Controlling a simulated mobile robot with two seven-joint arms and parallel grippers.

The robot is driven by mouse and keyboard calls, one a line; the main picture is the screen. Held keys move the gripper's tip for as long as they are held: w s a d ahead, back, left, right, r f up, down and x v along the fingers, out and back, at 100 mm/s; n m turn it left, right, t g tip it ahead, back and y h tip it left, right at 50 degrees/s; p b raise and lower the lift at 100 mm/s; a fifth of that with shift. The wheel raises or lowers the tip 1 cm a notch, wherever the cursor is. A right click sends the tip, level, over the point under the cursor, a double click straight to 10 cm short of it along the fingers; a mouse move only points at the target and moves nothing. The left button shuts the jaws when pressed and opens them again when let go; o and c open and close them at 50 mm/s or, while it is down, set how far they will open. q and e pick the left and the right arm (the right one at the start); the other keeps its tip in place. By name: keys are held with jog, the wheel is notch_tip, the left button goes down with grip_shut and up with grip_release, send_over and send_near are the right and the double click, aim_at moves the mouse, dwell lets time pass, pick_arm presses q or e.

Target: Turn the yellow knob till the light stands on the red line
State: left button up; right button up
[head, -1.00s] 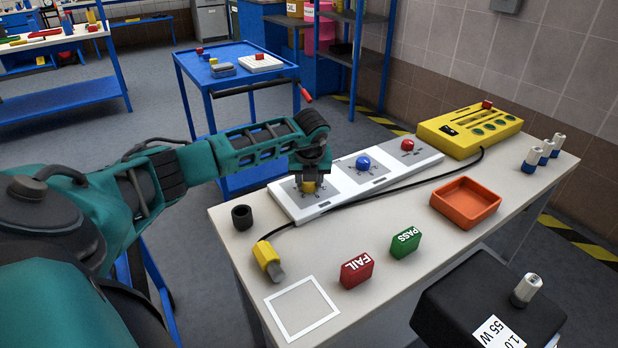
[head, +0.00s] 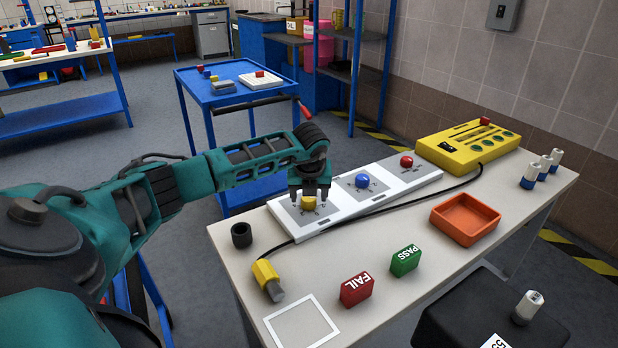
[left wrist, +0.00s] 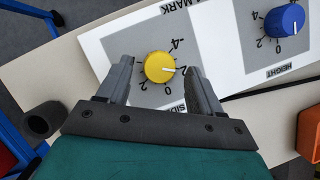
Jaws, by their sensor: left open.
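The yellow knob (head: 309,203) is on the left dial plate of a long white panel (head: 345,210). In the left wrist view the yellow knob (left wrist: 159,67) has a white pointer line facing right, near a 2 on its scale. My left gripper (head: 309,193) is open above the knob. In the left wrist view its fingers (left wrist: 160,80) stand on either side of the knob, with gaps between. I cannot make out a light or a red line. My right gripper is not in view.
A blue knob (head: 362,181) and a red knob (head: 406,162) share the panel. A yellow box (head: 467,147), orange tray (head: 465,219), FAIL block (head: 356,290), PASS block (head: 405,260), black cup (head: 241,235) and yellow-grey tool (head: 268,280) are on the table. A black cable runs along the panel.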

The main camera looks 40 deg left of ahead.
pick_arm(q)
jog(key=p+v, duration=0.1)
jog(key=v, duration=1)
jog(key=shift+r, duration=0.3)
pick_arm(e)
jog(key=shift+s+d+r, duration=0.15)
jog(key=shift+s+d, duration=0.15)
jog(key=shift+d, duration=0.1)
pick_arm(q)
jog(key=shift+s+d, duration=0.1)
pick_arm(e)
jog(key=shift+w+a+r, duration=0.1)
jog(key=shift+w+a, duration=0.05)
